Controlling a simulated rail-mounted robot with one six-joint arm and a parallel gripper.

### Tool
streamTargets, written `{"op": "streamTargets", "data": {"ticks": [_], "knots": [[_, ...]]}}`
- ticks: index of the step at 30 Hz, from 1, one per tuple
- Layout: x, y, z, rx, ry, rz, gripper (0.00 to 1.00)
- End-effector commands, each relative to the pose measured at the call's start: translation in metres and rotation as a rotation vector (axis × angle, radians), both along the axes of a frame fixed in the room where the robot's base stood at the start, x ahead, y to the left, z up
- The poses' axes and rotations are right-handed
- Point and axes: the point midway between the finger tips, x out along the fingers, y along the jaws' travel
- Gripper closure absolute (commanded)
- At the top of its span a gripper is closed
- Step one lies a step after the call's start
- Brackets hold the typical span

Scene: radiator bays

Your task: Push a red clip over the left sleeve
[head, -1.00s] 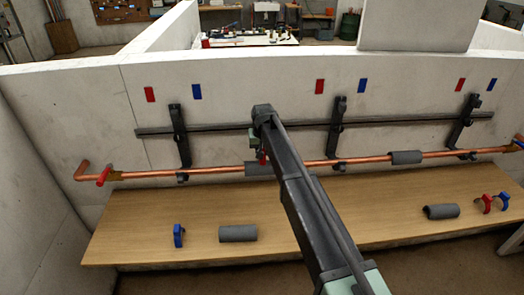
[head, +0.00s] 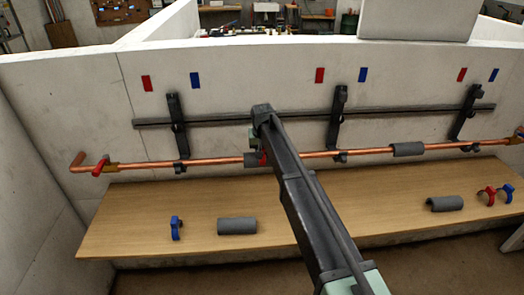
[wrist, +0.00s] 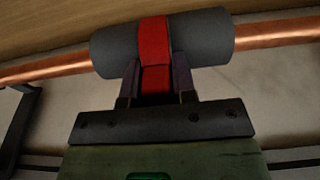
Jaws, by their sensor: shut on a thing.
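The left sleeve (head: 251,160) is a dark grey tube on the copper pipe, partly hidden behind my arm in the head view. It fills the top of the wrist view (wrist: 205,36). The red clip (wrist: 154,42) lies across the middle of this sleeve, against its surface, and shows as a small red patch in the head view (head: 263,158). My gripper (wrist: 157,82) is shut on the red clip, a dark finger on each side. The sleeve's far side is hidden, so I cannot tell how far the clip wraps around it.
The copper pipe (head: 215,162) runs along the wall on brackets, with a second sleeve (head: 408,149) to the right. On the wooden bench (head: 330,215) lie loose sleeves (head: 237,226) (head: 446,203), blue clips (head: 176,228) (head: 507,195) and another red clip (head: 487,196). The bench's middle is clear.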

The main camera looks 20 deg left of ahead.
Motion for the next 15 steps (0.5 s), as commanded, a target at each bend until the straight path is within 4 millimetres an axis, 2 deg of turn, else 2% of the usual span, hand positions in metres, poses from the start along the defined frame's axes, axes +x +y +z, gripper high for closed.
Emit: {"op": "streamTargets", "data": {"ticks": [1, 9, 10, 13, 15], "knots": [[0.0054, 0.0023, -0.0021, 0.004, -0.007, -0.001, 0.98], [0.0068, 0.0029, -0.0022, 0.005, -0.011, -0.001, 0.98], [0.0069, 0.0029, -0.0022, 0.005, -0.011, -0.001, 0.7], [0.007, 0.0029, -0.0022, 0.005, -0.011, -0.001, 0.56], [0.0069, 0.0028, -0.0014, 0.005, -0.011, -0.001, 0.55]]}}
